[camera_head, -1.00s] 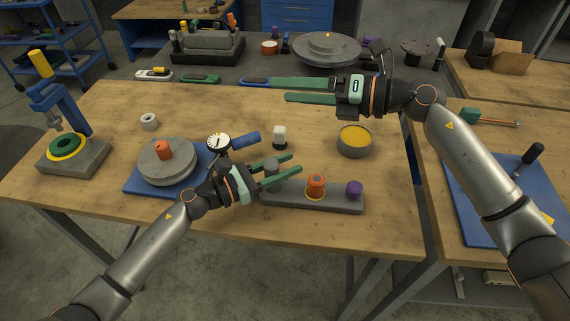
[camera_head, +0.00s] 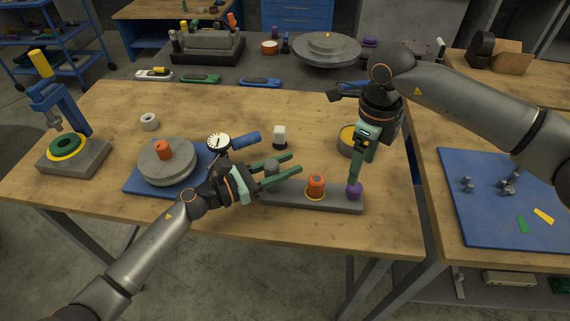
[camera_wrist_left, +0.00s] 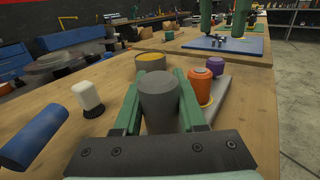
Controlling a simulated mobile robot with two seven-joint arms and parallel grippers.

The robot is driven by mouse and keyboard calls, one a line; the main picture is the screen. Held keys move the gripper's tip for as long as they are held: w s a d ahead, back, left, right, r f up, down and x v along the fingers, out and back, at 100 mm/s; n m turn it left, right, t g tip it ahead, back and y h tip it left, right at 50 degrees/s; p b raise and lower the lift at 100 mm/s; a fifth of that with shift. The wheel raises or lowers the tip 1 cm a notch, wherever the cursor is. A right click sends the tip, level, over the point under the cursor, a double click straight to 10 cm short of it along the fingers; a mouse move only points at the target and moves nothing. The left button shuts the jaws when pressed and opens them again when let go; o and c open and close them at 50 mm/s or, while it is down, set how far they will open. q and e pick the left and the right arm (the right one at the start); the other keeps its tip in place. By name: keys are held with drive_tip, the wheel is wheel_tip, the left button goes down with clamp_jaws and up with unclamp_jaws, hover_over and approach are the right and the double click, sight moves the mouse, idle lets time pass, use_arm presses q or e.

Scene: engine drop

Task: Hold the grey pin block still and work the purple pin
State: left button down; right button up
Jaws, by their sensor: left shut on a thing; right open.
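The grey pin block (camera_head: 335,206) is a long flat grey bar on the near part of the bench. It bears a grey post (camera_wrist_left: 158,103), an orange pin (camera_head: 316,184) with a yellow ring at its foot, and the purple pin (camera_head: 354,191) at its right end. My left gripper (camera_head: 279,170) is shut on the grey post, with a finger on each side of it. My right gripper (camera_head: 355,178) points down, open and empty, over the purple pin. In the left wrist view its fingers (camera_wrist_left: 224,28) appear apart, with their tips above the purple pin's top (camera_wrist_left: 216,64).
A white-capped piece (camera_head: 279,137) stands behind the block. A round tin with yellow contents (camera_head: 346,141) is behind my right gripper. A dial gauge (camera_head: 218,142) and round grey fixture (camera_head: 167,165) lie left.

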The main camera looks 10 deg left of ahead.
wheel_tip(320, 180, down, 8)
drive_tip(key=shift+r, duration=0.25)
clamp_jaws()
idle(0.8)
